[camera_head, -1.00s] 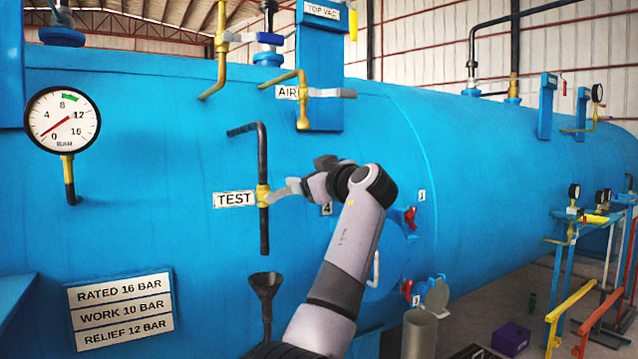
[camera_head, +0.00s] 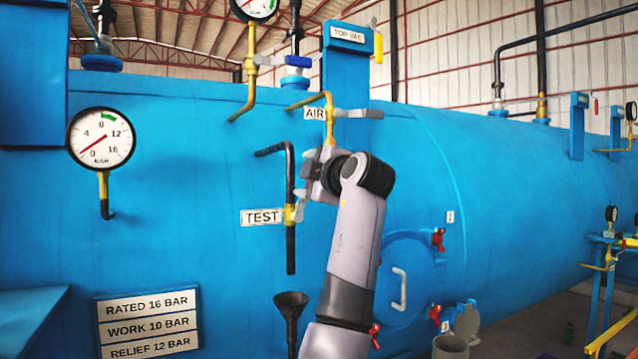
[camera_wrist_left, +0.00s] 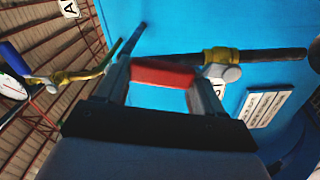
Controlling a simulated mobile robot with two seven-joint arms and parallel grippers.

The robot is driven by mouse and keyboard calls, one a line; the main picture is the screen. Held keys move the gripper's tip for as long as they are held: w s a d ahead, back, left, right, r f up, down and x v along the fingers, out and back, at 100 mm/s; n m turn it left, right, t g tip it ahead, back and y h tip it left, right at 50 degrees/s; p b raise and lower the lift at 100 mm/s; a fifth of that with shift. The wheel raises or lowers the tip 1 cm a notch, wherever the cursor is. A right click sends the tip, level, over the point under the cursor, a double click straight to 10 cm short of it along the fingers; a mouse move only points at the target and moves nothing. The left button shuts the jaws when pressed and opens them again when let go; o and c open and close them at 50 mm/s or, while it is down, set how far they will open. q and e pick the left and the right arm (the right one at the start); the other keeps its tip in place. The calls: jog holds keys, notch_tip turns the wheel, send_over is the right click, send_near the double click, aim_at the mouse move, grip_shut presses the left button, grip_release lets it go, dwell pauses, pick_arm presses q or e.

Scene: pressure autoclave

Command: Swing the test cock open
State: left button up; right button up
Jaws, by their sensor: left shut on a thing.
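The test cock (camera_head: 290,214) is a yellow valve body on a dark vertical pipe, right of the TEST label (camera_head: 262,217). Its grey lever (camera_head: 299,208) runs up and right from the body towards my left gripper (camera_head: 306,176), which is shut on it just above and right of the cock. The wrist view shows the yellow cock body (camera_wrist_left: 220,56) on the dark pipe beyond my left gripper (camera_wrist_left: 160,88), with a red piece (camera_wrist_left: 163,75) between the fingers. The lever's held part is mostly hidden in the head view. My right gripper is out of view.
The AIR cock (camera_head: 330,122) with its grey lever is close above my gripper. A dark funnel (camera_head: 291,300) stands below the test pipe. A pressure gauge (camera_head: 101,138) is at left. A round hatch (camera_head: 415,268) with red clamps is at lower right.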

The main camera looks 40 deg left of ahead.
pick_arm(q)
jog(key=shift+s+a+n+b, duration=0.25)
jog(key=shift+s+n, duration=0.3)
jog(key=shift+n, duration=0.25)
jog(key=shift+s+a+n+b, duration=0.2)
jog(key=shift+s+n, duration=0.35)
jog(key=shift+n, duration=0.25)
jog(key=o, duration=1.2)
jog(key=shift+s, duration=0.1)
jog(key=shift+c, duration=0.2)
jog(key=shift+d, duration=0.1)
jog(key=b+v, duration=0.1)
jog(key=v, duration=0.6)
jog(key=shift+b, duration=0.3)
